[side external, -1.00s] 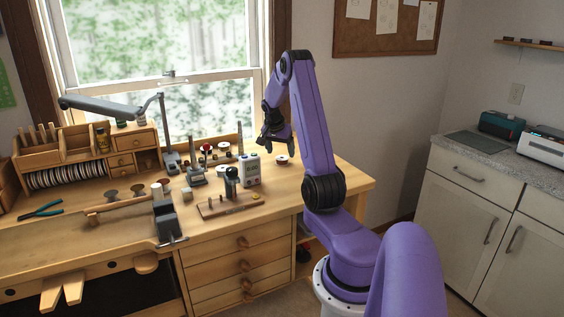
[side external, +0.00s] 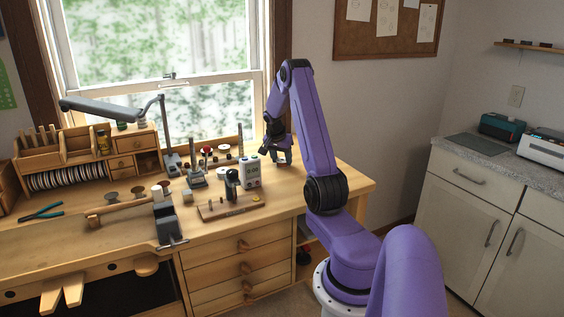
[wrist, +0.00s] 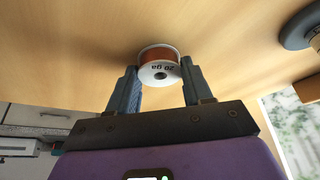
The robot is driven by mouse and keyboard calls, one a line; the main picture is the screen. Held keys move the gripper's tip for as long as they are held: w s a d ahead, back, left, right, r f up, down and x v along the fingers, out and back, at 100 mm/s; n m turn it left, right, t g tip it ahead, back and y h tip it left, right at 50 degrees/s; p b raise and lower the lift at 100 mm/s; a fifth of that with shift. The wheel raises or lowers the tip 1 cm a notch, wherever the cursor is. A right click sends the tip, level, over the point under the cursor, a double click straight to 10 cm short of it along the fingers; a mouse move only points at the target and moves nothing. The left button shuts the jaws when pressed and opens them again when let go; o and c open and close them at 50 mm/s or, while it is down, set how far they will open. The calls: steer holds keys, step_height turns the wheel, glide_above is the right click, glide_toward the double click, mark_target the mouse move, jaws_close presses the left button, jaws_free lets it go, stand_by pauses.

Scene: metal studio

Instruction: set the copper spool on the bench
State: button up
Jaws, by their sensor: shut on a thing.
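The copper spool (wrist: 158,56) shows in the wrist view, with white flanges, copper-coloured winding and "20 ga" printed on its near face. My gripper (wrist: 160,78) is shut on it, one finger on each side. In the side external view my gripper (side external: 279,155) is low over the right part of the wooden bench (side external: 330,182), and its fingers mostly hide the spool there. The spool is at or very close to the bench top; I cannot tell whether it touches.
A white meter box (side external: 250,171) stands just left of my gripper. A small wooden stand (side external: 230,206) is in front of it, and small tools and spools lie further left. The bench's right end is clear. A lamp arm (side external: 110,108) hangs at the left.

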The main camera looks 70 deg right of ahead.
mark_target(284, 159)
steer(key=shift+r, duration=0.1)
steer(key=shift+r, duration=0.55)
step_height(284, 159, up, 2)
steer(key=shift+r, duration=0.15)
steer(key=s+a+r, duration=0.7)
steer(key=a+r, duration=0.2)
steer(key=a, duration=0.3)
steer(key=w+d+f+n+t, duration=0.2)
steer(key=w+n, duration=0.2)
steer(key=w, duration=1.3)
steer(key=shift+n, duration=0.3)
steer(key=f, duration=0.2)
steer(key=w+f, duration=0.1)
steer(key=f, duration=0.2)
steer(key=shift+f, duration=0.35)
steer(key=shift+d+f, duration=0.1)
steer(key=shift+f, duration=2.2)
steer(key=shift+f, duration=0.15)
